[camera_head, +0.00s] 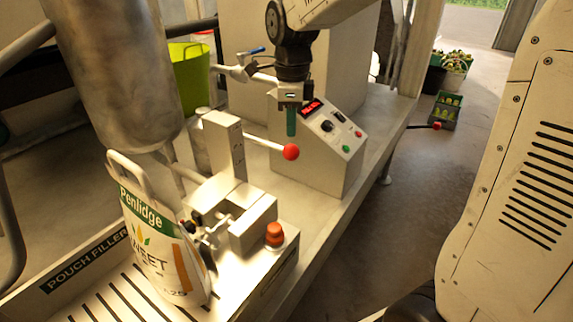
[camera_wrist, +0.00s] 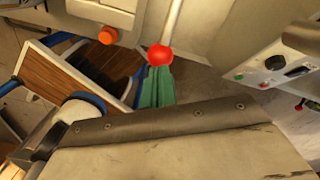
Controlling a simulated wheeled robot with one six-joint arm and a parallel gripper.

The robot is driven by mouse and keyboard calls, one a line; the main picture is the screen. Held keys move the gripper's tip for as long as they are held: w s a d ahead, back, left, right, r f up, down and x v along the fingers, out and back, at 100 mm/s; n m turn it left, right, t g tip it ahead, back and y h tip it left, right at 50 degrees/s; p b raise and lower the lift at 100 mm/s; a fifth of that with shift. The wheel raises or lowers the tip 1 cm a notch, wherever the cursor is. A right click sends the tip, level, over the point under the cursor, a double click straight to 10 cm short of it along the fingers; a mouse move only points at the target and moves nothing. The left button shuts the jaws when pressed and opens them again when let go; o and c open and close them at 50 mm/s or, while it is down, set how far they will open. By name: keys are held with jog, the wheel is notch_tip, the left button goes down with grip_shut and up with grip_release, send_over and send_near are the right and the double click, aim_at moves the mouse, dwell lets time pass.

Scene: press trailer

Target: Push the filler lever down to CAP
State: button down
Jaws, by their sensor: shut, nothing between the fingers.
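The filler lever (camera_head: 264,143) is a pale rod with a red ball knob (camera_head: 291,152). It sticks out to the right from the filler's upright post (camera_head: 226,142), tilting slightly down toward the knob. My gripper (camera_head: 291,132) has green fingers, pointing down and closed together with nothing between them. In the head view the fingertips are just above the knob. In the wrist view the red knob (camera_wrist: 160,55) shows right at the tips of the green fingers (camera_wrist: 157,86); I cannot tell whether they touch. No CAP mark is readable.
A white pouch (camera_head: 155,235) stands under the steel hopper (camera_head: 115,65) at the filler. An orange-red button (camera_head: 274,234) sits in front. A control box (camera_head: 320,150) with a red display stands close right of my gripper. Floor to the right is mostly clear.

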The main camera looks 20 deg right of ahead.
aim_at(291, 145)
jog(key=shift+f, duration=2.6)
jog(key=shift+w+a+f, duration=0.1)
jog(key=shift+w+f, duration=0.05)
jog(key=shift+f, duration=0.55)
jog(key=shift+w+a+f, duration=0.15)
jog(key=shift+f, duration=0.55)
jog(key=shift+w+a+f, duration=0.1)
jog(key=shift+w+f, duration=0.05)
jog(key=shift+f, duration=0.55)
notch_tip(291, 145, up, 9)
jog(key=shift+r, duration=0.55)
